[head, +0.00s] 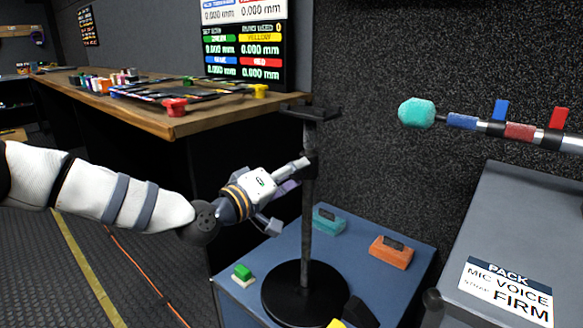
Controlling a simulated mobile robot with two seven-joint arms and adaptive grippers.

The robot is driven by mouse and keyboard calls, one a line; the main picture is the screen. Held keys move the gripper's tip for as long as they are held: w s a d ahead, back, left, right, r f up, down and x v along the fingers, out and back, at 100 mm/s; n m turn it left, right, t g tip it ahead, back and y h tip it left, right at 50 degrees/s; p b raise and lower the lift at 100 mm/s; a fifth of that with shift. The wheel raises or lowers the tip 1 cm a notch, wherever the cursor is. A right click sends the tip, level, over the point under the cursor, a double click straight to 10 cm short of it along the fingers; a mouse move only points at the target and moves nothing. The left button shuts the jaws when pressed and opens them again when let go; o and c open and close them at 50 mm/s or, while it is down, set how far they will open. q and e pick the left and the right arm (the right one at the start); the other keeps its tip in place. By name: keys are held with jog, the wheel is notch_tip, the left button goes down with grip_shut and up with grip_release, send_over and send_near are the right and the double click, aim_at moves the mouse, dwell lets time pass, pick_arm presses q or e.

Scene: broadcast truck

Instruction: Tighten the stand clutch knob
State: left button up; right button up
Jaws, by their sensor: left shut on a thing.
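The black stand (308,215) rises upright from a round base (300,292) on the blue-topped table, with a flat black bracket on top. My left gripper (301,167) reaches in from the left and is shut at the upper part of the pole, on the stand clutch knob. The fingers hide the knob, so its shape and how far it is turned cannot be seen.
A boom microphone (416,113) hangs at the upper right. A grey case (520,215) bears a sign (506,291). A wooden counter (150,118) stands behind.

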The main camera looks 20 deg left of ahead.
pick_arm(q)
jog(key=shift+m+p, duration=1.05)
jog(key=shift+m, duration=1.15)
jog(key=o, duration=1.2)
jog(key=shift+c, duration=0.2)
jog(key=v, duration=1.2)
